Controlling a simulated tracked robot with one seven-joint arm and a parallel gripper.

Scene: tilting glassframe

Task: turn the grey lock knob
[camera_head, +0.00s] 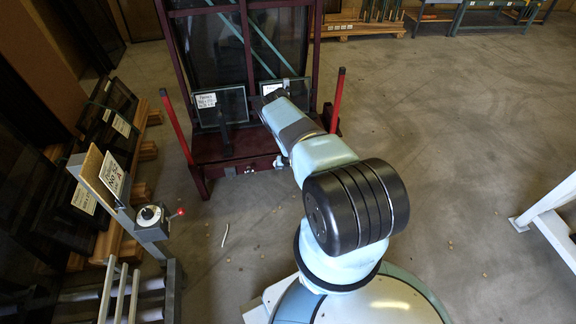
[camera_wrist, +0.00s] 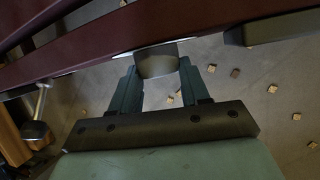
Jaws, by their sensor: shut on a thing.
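The grey lock knob (camera_wrist: 157,62) is a blunt grey piece at the edge of a dark maroon bar (camera_wrist: 100,38) in the wrist view. My gripper (camera_wrist: 157,72) has one finger on each side of the knob and is shut on it. The knob's far side is hidden against the bar. In the head view my arm reaches to the maroon tilting frame (camera_head: 228,150), and my fingers and the held knob cannot be made out there.
A rod with a dark round end (camera_wrist: 37,131) hangs at the left of the wrist view. Red upright posts (camera_head: 177,127) flank the frame. A stand with a red-tipped lever (camera_head: 152,216) is at left.

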